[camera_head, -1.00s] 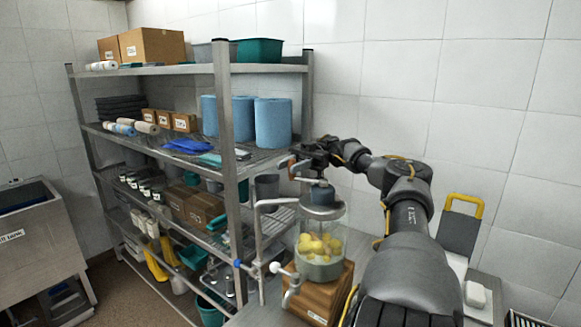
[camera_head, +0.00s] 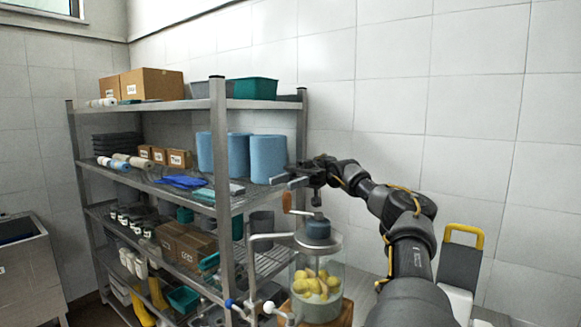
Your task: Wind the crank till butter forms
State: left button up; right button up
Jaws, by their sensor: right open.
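The butter churn is a clear glass jar (camera_head: 316,285) with a dark grey-blue lid, standing on a wooden base (camera_head: 345,315). Yellow lumps (camera_head: 318,283) lie in pale liquid inside the jar. The crank's upright orange-brown handle (camera_head: 287,202) stands above and to the left of the lid. My right gripper (camera_head: 284,181) is open and empty, with its fingers pointing left at about the height of the handle's top or just above it. Whether a finger touches the handle I cannot tell. My left gripper is out of view.
A metal shelf rack (camera_head: 219,150) with blue rolls (camera_head: 268,158), boxes and bins stands close on the left of the churn. A yellow-handled grey board (camera_head: 460,262) is at the right. The tiled wall is behind.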

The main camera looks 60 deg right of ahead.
jog(key=s+a+r+b, duration=0.6)
jog(key=a+r, duration=0.2)
jog(key=a, duration=0.3)
jog(key=shift+s+r+b, duration=0.2)
jog(key=shift+s+b, duration=0.1)
jog(key=shift+b, duration=0.1)
